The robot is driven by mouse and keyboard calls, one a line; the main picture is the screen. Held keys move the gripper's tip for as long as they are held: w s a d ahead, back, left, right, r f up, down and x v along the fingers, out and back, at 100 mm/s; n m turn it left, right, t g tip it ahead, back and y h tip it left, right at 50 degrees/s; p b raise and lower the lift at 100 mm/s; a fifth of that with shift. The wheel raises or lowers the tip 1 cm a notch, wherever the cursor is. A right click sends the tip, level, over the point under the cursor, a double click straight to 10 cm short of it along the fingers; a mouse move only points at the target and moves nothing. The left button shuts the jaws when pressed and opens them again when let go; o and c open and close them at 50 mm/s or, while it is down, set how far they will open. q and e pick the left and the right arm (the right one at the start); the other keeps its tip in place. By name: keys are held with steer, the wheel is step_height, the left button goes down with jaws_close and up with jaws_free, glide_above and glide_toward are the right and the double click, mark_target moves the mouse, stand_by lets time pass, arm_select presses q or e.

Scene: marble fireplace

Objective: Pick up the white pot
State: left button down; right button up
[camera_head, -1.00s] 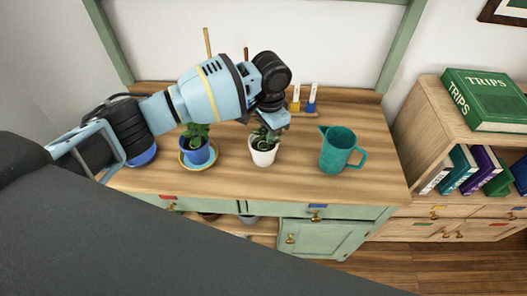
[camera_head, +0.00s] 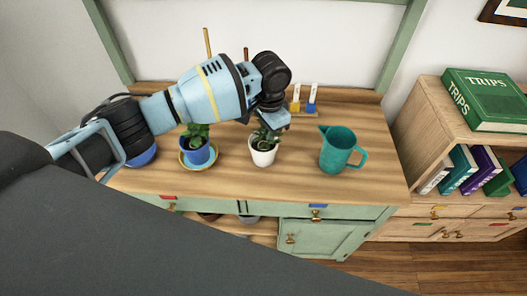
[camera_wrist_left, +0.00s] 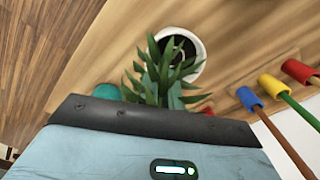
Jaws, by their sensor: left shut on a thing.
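The white pot (camera_head: 263,156) with a green spiky plant stands upright on the wooden cabinet top, between a blue pot and a teal jug. In the left wrist view the white pot (camera_wrist_left: 190,42) is at the top, with its leaves in front of it. My left gripper (camera_head: 274,122) reaches down from above over the plant and is shut on the potted plant at its top. The fingertips and the exact contact are hidden by the leaves and the wrist. The pot's base appears to rest on the wood. My right gripper is not in view.
A blue pot (camera_head: 197,152) stands on a yellow-rimmed saucer to the left. The teal jug (camera_head: 338,150) stands to the right. Bare wood lies in front of the pot. A bookshelf (camera_head: 417,148) adjoins at right.

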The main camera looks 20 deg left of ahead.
arm_select(q)
steer(key=shift+r, duration=0.25)
